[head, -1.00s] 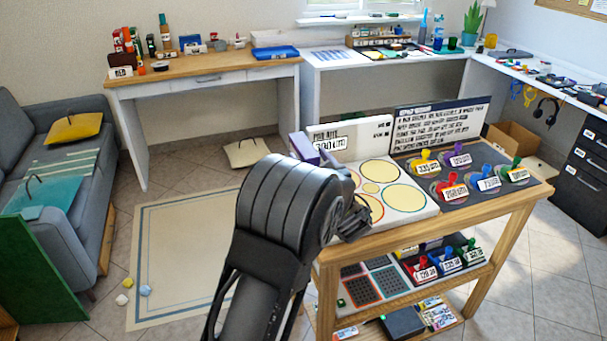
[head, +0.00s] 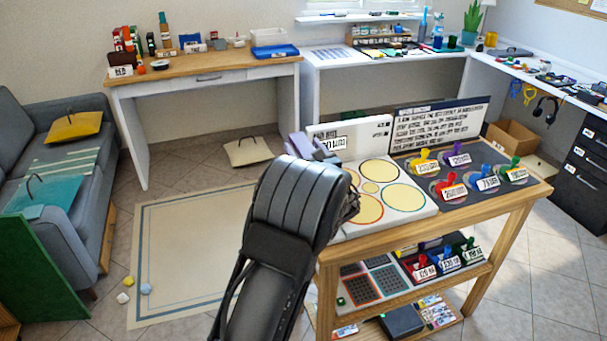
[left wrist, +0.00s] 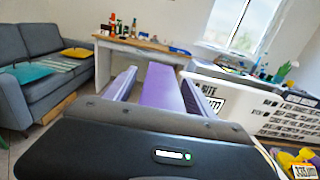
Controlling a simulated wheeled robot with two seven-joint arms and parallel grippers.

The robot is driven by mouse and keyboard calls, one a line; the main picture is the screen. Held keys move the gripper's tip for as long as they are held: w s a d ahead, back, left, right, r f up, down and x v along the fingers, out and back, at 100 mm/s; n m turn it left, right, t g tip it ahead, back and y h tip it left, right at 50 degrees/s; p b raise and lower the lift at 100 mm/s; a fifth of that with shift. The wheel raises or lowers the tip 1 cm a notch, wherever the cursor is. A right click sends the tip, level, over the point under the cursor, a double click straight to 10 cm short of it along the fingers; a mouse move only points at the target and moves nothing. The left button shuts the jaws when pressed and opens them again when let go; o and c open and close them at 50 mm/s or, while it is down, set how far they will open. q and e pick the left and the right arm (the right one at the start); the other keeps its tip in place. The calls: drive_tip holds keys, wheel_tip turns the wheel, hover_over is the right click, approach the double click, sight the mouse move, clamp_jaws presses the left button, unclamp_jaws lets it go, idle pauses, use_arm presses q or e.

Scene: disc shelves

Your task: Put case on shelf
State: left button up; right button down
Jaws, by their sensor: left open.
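My left gripper (head: 312,148) is in the middle of the head view, just left of the wooden cart's (head: 430,235) top. Its jaws are open and point toward the back of the room. In the left wrist view, a purple slab (left wrist: 162,92) shows between the two fingers; I cannot tell whether it is a case or part of the gripper. The cart has a middle shelf and a bottom shelf (head: 367,333). A dark, flat box (head: 402,321) lies on the bottom shelf. My right gripper is not in view.
The cart's top bears a white board with coloured circles (head: 378,205) and a dark board with several coloured, labelled pieces (head: 480,200). A wooden-topped desk (head: 205,72) stands at the back left. The rug (head: 185,255) has free room left of the arm.

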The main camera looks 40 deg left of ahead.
use_arm(q)
drive_tip(key=shift+c, duration=0.2)
clamp_jaws()
idle(0.6)
idle(0.4)
